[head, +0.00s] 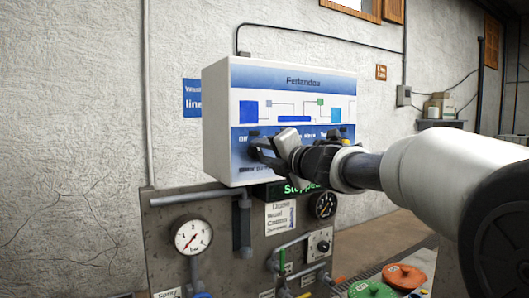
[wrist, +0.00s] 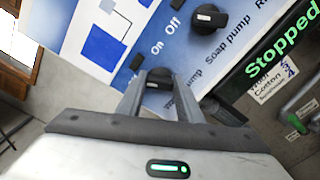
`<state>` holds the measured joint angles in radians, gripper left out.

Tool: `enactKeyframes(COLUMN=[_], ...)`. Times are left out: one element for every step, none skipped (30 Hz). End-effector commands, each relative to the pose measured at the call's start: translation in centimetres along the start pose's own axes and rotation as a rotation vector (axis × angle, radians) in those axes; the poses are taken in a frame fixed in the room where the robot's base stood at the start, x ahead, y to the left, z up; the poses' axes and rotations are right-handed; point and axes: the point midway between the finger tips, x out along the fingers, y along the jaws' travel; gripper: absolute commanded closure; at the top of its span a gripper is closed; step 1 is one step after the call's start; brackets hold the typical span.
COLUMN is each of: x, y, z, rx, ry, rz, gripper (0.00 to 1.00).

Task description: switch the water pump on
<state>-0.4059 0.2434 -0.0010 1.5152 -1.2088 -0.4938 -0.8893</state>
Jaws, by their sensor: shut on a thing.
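The water pump knob (wrist: 158,77) is a dark round knob with a pale marker, low on the blue and white control panel (wrist: 75,25). My gripper (wrist: 160,90) has one finger on each side of the knob and is shut on it. The word "On" is printed just beyond the knob, but I cannot tell the knob's exact setting. In the head view my gripper (head: 262,150) meets the lower left of the control box (head: 217,120), and the knob there is mostly hidden. A green display (wrist: 282,45) reads "Stopped".
The soap pump knob (wrist: 208,18) is close to the right of my fingers. Coloured caps (head: 404,277) sit at lower right. A rough wall (head: 70,100) stands behind.

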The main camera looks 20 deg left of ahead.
Motion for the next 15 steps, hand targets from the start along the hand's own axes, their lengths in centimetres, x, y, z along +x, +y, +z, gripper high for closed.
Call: enactKeyframes(x=[-0.02, -0.03, -0.03, -0.03, -0.02, -0.01, -0.01, -0.02, -0.03, -0.03, -0.03, -0.01, -0.01, -0.03, -0.04], y=[0.09, 0.08, 0.08, 0.09, 0.1, 0.13, 0.14, 0.14, 0.1, 0.08, 0.09, 0.11, 0.1, 0.08, 0.03], z=[0.14, 0.15, 0.16, 0.16, 0.15, 0.15, 0.16, 0.19, 0.23, 0.21, 0.19, 0.16, 0.17, 0.21, 0.22], rx=[0.02, 0.034, 0.055, 0.073, 0.095, 0.122, 0.146, 0.171, 0.206, 0.232, 0.26, 0.298, 0.327, 0.355, 0.394], ry=[-0.001, -0.001, 0.0, 0.0, 0.0, 0.0, 0.0, 0.0, -0.001, 0.0, 0.0, 0.0, 0.0, 0.0, -0.001], rz=[-0.001, -0.002, -0.002, -0.002, -0.002, -0.002, -0.002, -0.002, -0.002, -0.003, -0.002, -0.002, -0.002, -0.002, -0.003], gripper=[0.9, 0.9, 0.9, 0.9, 0.9, 0.9, 0.9, 0.9, 0.9, 0.9, 0.9, 0.9, 0.9, 0.9, 0.9])
